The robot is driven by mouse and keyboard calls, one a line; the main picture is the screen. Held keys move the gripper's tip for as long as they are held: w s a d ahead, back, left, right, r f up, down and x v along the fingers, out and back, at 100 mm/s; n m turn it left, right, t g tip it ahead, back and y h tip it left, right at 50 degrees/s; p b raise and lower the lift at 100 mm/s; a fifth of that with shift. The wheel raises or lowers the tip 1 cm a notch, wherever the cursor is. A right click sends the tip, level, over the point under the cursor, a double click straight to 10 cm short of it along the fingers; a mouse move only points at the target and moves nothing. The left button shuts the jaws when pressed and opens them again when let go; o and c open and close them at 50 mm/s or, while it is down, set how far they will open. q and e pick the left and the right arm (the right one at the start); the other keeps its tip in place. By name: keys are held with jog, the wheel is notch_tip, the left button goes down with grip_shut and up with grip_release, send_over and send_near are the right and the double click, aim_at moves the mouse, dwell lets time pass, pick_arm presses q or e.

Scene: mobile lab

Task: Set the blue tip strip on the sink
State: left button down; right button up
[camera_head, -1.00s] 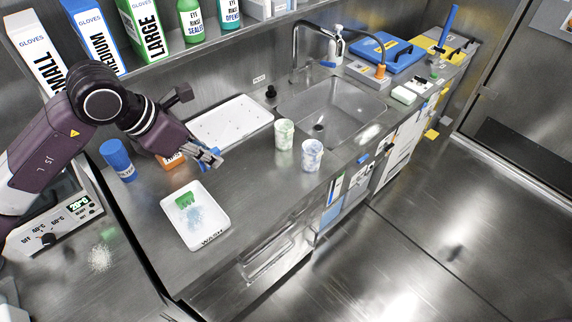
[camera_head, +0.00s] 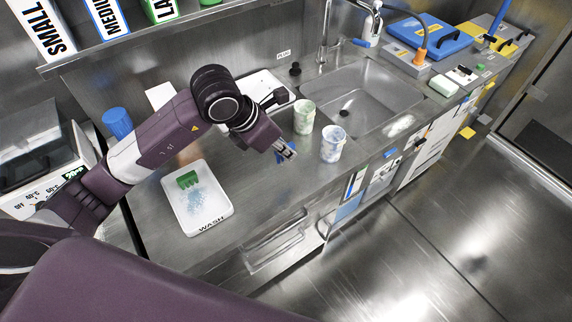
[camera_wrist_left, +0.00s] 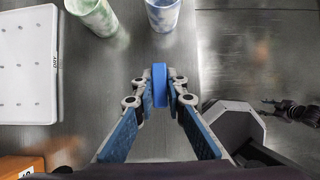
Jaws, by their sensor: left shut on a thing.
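The blue tip strip (camera_wrist_left: 159,84) is held upright between the fingers of my left gripper (camera_wrist_left: 158,92) in the left wrist view. In the head view my left gripper (camera_head: 287,152) is shut on the blue strip, over the counter in front of the two cups. Only a bit of blue shows there. The sink (camera_head: 378,88) is a steel basin set in the counter, to the right of and behind the gripper.
A green-marbled cup (camera_head: 304,117) and a blue-marbled cup (camera_head: 333,144) stand between the gripper and the sink. A white drying tray (camera_wrist_left: 27,65) lies behind. A white wash tray (camera_head: 222,215) holds a green piece. A faucet (camera_head: 325,35) rises behind the basin.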

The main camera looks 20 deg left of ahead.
pick_arm(q)
notch_tip(320, 180, down, 3)
jog(key=shift+f, duration=0.15)
notch_tip(320, 180, down, 4)
jog(key=shift+f+p, duration=0.15)
jog(key=shift+p, duration=0.15)
pick_arm(e)
jog(key=shift+w+d+r, duration=0.15)
jog(key=shift+d+r, duration=0.2)
jog(key=shift+f, duration=0.1)
pick_arm(q)
jog(key=c, duration=2.4)
grip_release()
jog(key=shift+f, duration=0.15)
jog(key=o, duration=0.4)
jog(key=shift+o, duration=0.2)
